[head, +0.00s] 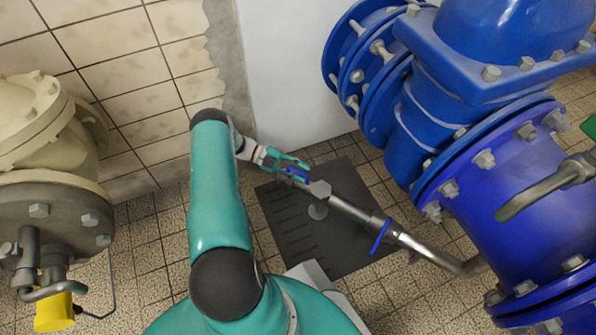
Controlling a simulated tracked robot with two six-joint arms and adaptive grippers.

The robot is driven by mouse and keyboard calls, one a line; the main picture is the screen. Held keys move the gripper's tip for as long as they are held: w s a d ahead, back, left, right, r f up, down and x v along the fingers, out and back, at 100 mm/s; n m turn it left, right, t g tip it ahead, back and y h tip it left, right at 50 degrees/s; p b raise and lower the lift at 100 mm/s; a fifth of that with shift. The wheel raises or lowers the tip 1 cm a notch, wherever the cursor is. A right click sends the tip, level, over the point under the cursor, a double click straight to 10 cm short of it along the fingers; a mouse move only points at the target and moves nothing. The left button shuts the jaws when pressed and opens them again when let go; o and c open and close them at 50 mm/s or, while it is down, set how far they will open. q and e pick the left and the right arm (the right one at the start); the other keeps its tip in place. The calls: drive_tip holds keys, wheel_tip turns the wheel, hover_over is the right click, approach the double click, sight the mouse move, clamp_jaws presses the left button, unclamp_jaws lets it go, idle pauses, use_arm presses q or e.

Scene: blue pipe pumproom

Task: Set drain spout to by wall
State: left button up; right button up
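A grey metal drain pipe (352,209) runs from beside the blue pipework at lower right up and left over a dark floor plate. Near its upper-left end are a hexagonal fitting and a short round outlet (317,210), which I take for the drain spout. A small blue lever (380,236) sits midway along the pipe. Another small blue part (297,175) shows at the pipe's upper-left end. My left gripper (290,164) has its teal fingers at this blue part; whether they touch or grip it is unclear. My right gripper is out of view.
Large blue flanged pipework (510,185) fills the right, with a curved grey pipe (540,193) in front. A beige flanged body (45,150) with a yellow part (54,312) stands left. The tiled wall (130,75) is behind. The dark floor plate (300,235) has clear room.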

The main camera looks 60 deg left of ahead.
use_arm(q)
drive_tip(key=shift+s+f, duration=0.1)
drive_tip(key=shift+s, duration=0.05)
drive_tip(key=shift+a, duration=0.1)
drive_tip(key=shift+s+a, duration=0.2)
drive_tip(key=shift+v, duration=5.65)
drive_tip(key=shift+s, duration=0.1)
